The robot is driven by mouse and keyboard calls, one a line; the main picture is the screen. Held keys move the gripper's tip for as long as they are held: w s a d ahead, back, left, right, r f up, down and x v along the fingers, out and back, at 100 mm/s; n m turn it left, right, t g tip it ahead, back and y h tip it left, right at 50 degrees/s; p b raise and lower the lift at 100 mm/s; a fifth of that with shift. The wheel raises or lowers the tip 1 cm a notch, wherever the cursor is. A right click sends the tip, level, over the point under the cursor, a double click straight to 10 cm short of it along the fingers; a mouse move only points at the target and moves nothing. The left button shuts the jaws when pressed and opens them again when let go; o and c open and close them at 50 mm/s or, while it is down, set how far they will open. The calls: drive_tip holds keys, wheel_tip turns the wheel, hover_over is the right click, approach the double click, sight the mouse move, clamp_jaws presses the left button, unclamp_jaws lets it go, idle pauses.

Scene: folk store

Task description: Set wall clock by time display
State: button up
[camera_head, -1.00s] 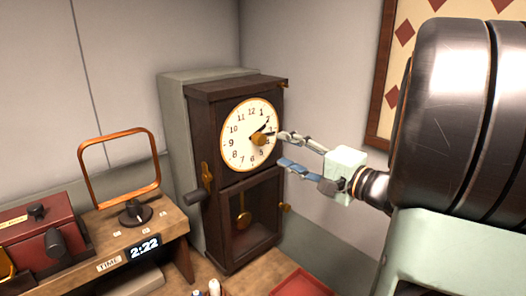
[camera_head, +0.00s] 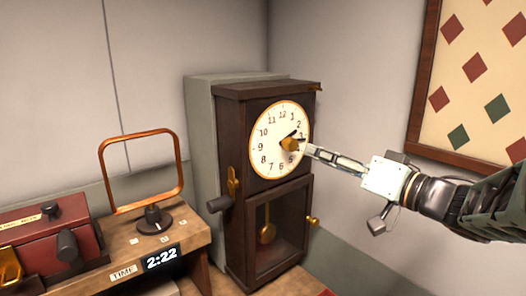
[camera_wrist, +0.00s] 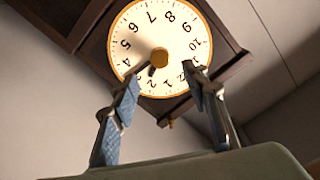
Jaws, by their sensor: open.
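The dark wooden wall clock (camera_head: 228,180) has a cream face (camera_head: 268,130) with a gold rim. A gold knob (camera_head: 288,144) sits at the face's centre. Dark hands beside it point toward about 2 and 3; their exact reading is partly hidden. The time display (camera_head: 161,257) reads 2:22. My gripper (camera_head: 309,150) is at the right of the face, close to the knob. In the wrist view the face (camera_wrist: 135,35) appears upside down, and my open gripper (camera_wrist: 161,74) has one finger on either side below the knob (camera_wrist: 160,55). I see no grip on it.
A wooden desk unit (camera_head: 200,236) with a dial (camera_head: 153,217) and an orange frame (camera_head: 182,170) stands left of the clock. A red box (camera_head: 30,240) is farther left. A diamond-patterned panel (camera_head: 480,95) hangs on the right wall.

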sight(294, 145)
drive_tip(key=b+x, duration=0.2)
drive_tip(key=x, duration=0.5)
drive_tip(key=shift+w+a+f, duration=0.1)
drive_tip(key=shift+w+a, duration=0.15)
drive_tip(key=shift+w, duration=0.05)
drive_tip(key=shift+w+a, duration=0.15)
drive_tip(key=shift+w, duration=0.1)
drive_tip(key=shift+w, duration=0.1)
drive_tip(key=shift+c, duration=0.3)
drive_tip(key=c, duration=0.7)
drive_tip(key=shift+p, duration=0.3)
